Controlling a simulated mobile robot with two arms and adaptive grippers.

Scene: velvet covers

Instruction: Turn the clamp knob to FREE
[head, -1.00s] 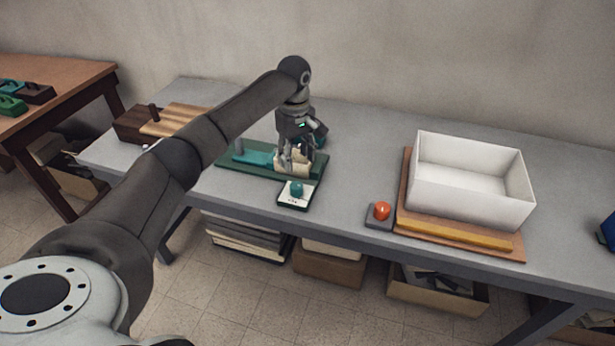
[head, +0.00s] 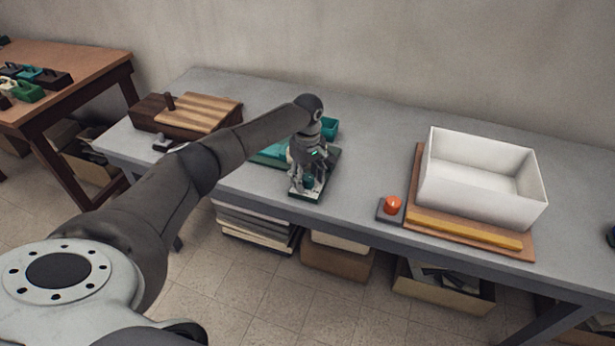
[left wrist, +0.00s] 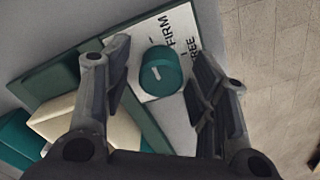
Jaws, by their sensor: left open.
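The clamp knob (left wrist: 161,72) is a round teal knob with a short white mark on top, on a white label plate (left wrist: 178,22) printed FIRM and FREE. I cannot tell for certain which word the mark points at. In the head view the knob (head: 309,182) shows small and partly covered at the front of the green clamp base (head: 331,163). My left gripper (head: 308,176) is over it, pointing down. In the left wrist view the open fingers (left wrist: 160,62) stand on either side of the knob, with visible gaps. My right gripper is not in view.
A cream block (left wrist: 115,130) and teal clamp parts lie beside the knob. A red button (head: 392,204) and a white box (head: 480,185) on a board are to the right. A wooden box (head: 185,115) is at the left.

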